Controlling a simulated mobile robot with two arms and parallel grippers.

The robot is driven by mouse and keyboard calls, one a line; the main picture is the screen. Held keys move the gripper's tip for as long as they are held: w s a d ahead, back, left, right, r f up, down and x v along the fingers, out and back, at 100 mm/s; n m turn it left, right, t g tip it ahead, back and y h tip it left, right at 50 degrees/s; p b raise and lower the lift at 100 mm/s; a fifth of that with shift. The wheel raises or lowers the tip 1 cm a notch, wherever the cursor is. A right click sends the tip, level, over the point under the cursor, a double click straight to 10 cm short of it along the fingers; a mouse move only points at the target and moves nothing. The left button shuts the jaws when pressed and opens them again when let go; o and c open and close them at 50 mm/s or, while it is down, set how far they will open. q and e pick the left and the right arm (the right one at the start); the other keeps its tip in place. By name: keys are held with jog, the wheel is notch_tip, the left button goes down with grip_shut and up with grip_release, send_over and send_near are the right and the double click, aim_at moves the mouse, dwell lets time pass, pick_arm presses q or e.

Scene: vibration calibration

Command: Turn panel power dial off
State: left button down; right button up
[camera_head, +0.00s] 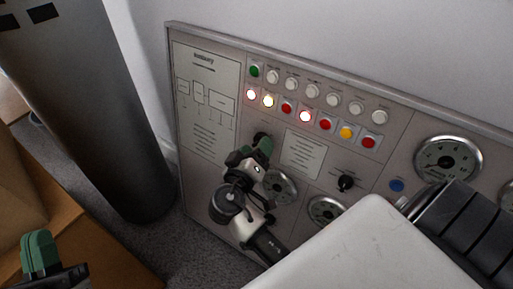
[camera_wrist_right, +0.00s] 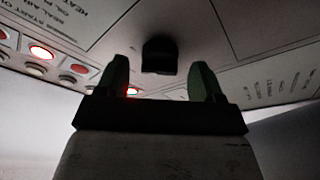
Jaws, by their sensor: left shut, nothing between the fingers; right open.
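The grey control panel (camera_head: 200,165) stands against the wall. A black dial (camera_head: 262,137) is on its left part, partly hidden by my right gripper (camera_head: 257,153). In the right wrist view a black dial (camera_wrist_right: 160,54) lies ahead of the open, green-tipped fingers of my right gripper (camera_wrist_right: 158,80), in line with the gap between them. I cannot tell how far it is from the fingertips. A second black dial (camera_head: 346,182) sits further right on the panel. I cannot read which is the power dial. My left gripper (camera_head: 40,255) is shut and empty, at the lower left, away from the panel.
Rows of white, red, yellow and green buttons (camera_head: 305,116) are above the dials, some lit. Round gauges (camera_head: 448,160) and a blue button (camera_head: 396,186) are at the right. A dark cylinder (camera_head: 90,110) stands left of the panel, with brown boxes (camera_head: 30,200) beside it.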

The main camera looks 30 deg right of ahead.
jog(key=shift+w+d, duration=0.25)
jog(key=shift+d, duration=0.05)
jog(key=shift+c, duration=0.4)
